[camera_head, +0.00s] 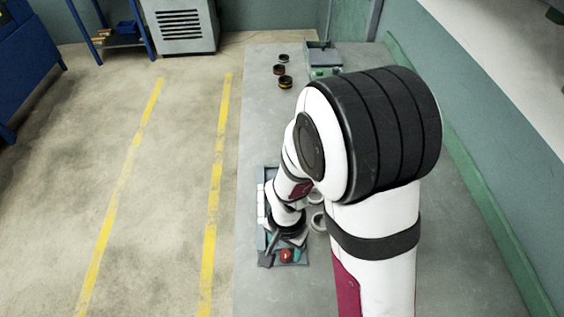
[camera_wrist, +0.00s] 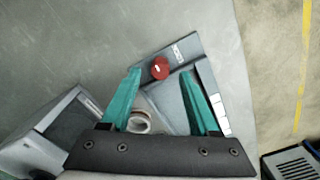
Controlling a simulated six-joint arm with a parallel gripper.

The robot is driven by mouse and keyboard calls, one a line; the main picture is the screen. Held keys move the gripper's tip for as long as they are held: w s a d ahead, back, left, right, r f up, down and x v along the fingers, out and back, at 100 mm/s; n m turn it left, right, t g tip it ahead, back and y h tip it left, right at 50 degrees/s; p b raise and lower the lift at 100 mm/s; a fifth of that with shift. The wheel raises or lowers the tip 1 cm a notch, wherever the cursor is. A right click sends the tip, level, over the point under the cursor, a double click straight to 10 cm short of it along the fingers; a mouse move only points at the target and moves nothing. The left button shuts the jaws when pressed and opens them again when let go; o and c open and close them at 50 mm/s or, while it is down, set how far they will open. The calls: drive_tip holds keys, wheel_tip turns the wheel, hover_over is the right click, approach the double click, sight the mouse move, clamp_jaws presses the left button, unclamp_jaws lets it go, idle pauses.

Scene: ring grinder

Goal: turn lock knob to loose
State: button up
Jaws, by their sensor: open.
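The red round knob (camera_wrist: 160,68) with a small white mark sits on the near end of the dark grey device (camera_wrist: 188,49). In the head view, the red knob (camera_head: 286,255) shows at the near end of the device (camera_head: 266,261) on the table. My gripper (camera_wrist: 161,73) has two teal fingers spread apart, with the knob between or just beyond their tips. I cannot tell whether either finger touches it. My gripper (camera_head: 285,248) is partly hidden by my wrist in the head view. The middle of the device is hidden under my arm.
A pale ring (camera_wrist: 140,121) shows between the fingers. White blocks (camera_wrist: 222,115) line the device's floor-side edge. A grey box (camera_head: 322,55) and several small dark rings (camera_head: 285,82) stand at the table's (camera_head: 258,130) far end. A wall is on the right.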

drive_tip(key=shift+f, duration=0.9)
clamp_jaws()
